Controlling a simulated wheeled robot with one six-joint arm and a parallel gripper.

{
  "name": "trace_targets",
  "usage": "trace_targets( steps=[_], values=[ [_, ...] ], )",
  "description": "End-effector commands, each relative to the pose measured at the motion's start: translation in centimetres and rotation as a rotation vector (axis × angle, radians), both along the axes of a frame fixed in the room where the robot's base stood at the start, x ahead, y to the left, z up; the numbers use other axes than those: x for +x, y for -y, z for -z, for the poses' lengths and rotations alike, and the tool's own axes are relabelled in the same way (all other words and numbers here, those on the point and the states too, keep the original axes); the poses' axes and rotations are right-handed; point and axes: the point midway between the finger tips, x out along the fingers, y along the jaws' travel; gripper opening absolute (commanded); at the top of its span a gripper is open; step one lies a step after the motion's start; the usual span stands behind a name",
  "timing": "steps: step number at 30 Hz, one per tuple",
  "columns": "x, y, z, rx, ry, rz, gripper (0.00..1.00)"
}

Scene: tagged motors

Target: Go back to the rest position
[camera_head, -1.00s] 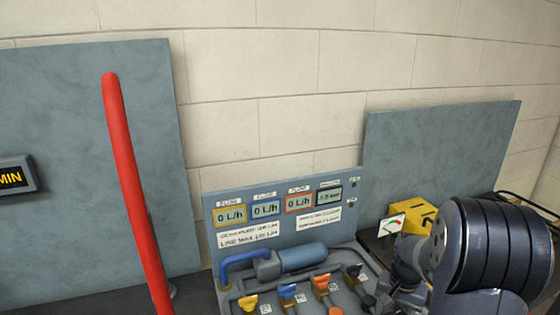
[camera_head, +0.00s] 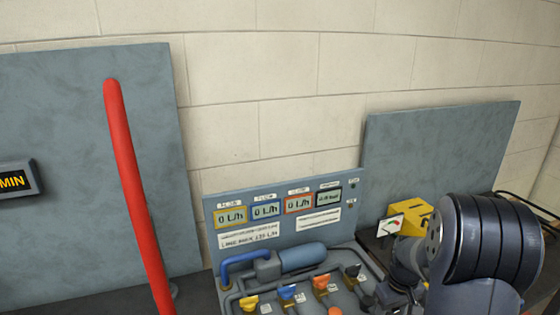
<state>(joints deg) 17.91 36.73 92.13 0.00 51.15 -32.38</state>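My gripper is out of the frame; only part of my dark arm (camera_head: 490,245) shows at the lower right. A grey panel (camera_head: 350,222) stands at the bottom centre with several small displays; three of them (camera_head: 231,217) read 0 L/h. Below them are a blue pipe and grey-blue cylinder (camera_head: 302,257) and a row of valve handles: yellow (camera_head: 249,303), blue (camera_head: 287,292), orange (camera_head: 321,282) and a dark one (camera_head: 353,271). No tagged motor can be made out. My arm hides the area right of the handles.
A thick red pole (camera_head: 136,190) rises at the left, before a grey board (camera_head: 70,130). A display ending in MIN (camera_head: 14,180) is at the left edge. A yellow box with a gauge (camera_head: 408,218) stands beside my arm, before another grey board (camera_head: 450,145). A black cable lies far right.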

Motion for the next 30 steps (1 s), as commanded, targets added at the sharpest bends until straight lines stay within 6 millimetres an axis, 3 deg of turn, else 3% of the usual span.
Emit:
trace_targets(
  steps=[5,11,23,30],
  values=[
    [0.0,0.0,-0.1,0.000,0.000,-0.104,0.54],
    [0.0,0.0,-1.6,-0.001,0.001,-0.098,0.54],
    [0.0,-0.1,-1.9,0.001,0.000,-0.096,0.54],
    [-1.2,-1.5,-3.3,0.022,-0.007,-0.092,0.54]
  ],
)
